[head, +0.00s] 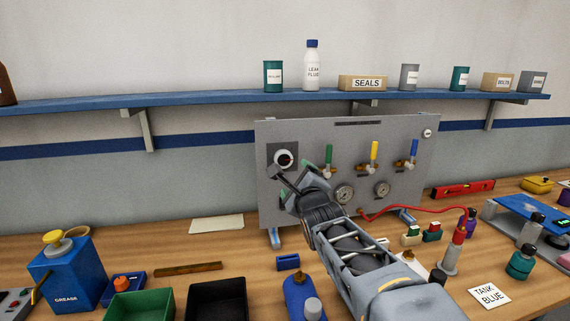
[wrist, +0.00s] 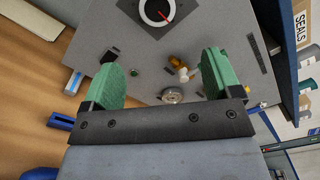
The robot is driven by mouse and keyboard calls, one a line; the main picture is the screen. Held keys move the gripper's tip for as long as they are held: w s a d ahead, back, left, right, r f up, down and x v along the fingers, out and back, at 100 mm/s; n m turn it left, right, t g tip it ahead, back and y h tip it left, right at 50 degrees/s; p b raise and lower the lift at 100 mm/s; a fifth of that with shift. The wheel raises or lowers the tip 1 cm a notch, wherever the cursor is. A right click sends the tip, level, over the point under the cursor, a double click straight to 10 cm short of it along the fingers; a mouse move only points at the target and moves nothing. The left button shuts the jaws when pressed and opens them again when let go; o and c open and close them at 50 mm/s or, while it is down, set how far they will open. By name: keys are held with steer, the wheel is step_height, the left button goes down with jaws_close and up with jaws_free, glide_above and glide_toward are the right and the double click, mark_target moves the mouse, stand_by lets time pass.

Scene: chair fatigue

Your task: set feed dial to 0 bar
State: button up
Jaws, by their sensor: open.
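The dial (head: 284,159) is a round knob with a white ring and dark centre, on a dark square plate at the upper left of the grey panel (head: 300,135). My gripper (head: 295,182) is just below the dial in the head view. In the wrist view my gripper (wrist: 162,60) is open, its green-padded fingers wide apart and nothing between them. The dial lies beyond the fingertips, apart from them.
Green (head: 329,155), yellow (head: 374,151) and blue (head: 413,148) valve handles and two gauges (head: 345,194) (head: 382,189) are on the panel, right of the dial. A blue shelf (head: 200,101) runs above. A red hose (head: 400,211) and several bottles lie or stand right of my arm.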

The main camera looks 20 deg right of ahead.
mark_target(285, 161)
steer(key=p+x, duration=0.1)
steer(key=x, duration=0.5)
steer(key=p+x, duration=0.1)
steer(key=x, duration=0.5)
steer(key=shift+w+a, duration=0.15)
steer(key=shift+w, duration=0.2)
steer(key=shift+c, duration=0.3)
steer(key=c, duration=0.9)
steer(key=shift+o, duration=0.2)
steer(key=shift+f, duration=0.1)
